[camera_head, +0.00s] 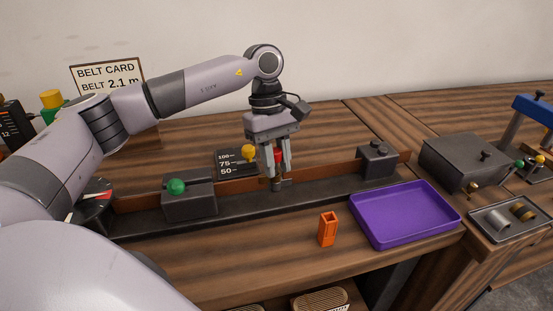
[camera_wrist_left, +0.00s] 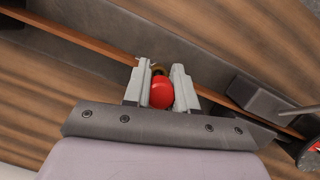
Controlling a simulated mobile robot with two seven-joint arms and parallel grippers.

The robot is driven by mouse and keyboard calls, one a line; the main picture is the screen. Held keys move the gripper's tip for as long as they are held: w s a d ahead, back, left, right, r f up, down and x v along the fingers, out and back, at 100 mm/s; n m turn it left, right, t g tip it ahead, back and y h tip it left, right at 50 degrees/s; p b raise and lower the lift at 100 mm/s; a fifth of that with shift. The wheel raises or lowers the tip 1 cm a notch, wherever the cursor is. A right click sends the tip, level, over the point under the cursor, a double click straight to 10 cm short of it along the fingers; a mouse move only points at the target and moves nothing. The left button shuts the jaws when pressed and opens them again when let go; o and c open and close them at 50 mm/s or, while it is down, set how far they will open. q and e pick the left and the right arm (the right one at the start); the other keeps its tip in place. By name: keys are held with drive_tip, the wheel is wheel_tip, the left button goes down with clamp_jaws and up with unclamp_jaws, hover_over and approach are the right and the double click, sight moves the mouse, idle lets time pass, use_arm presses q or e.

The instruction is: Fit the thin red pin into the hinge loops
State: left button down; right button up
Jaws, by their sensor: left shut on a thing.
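The red pin (camera_head: 279,156) is between the fingers of my left gripper (camera_head: 277,174), which is shut on it and points down over the dark belt rail. In the left wrist view the pin's round red head (camera_wrist_left: 161,93) shows between the grey fingers. Just beyond it a small brass ring-like part (camera_wrist_left: 157,69), perhaps a hinge loop, is partly hidden by the head and fingers. In the head view a small dark and brass fitting (camera_head: 281,184) sits right below the fingertips. I cannot tell whether the pin is inside the loops. My right gripper is not in view.
A brown belt (camera_head: 335,173) runs along the dark rail, between a block with a green knob (camera_head: 176,187) and a dark block (camera_head: 377,160). An orange holder (camera_head: 328,229) and a purple tray (camera_head: 458,221) stand in front. A yellow knob (camera_head: 248,152) on a scale is behind.

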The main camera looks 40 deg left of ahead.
use_arm(q)
drive_tip(key=shift+f, duration=0.25)
drive_tip(key=shift+r, duration=0.15)
drive_tip(key=shift+r+p, duration=0.35)
drive_tip(key=shift+r, duration=0.25)
drive_tip(key=shift+f+b, duration=0.7)
drive_tip(key=shift+f, duration=0.1)
idle(1.3)
drive_tip(key=c, duration=0.9)
unclamp_jaws()
drive_tip(key=shift+r, duration=0.1)
drive_tip(key=shift+o, duration=0.4)
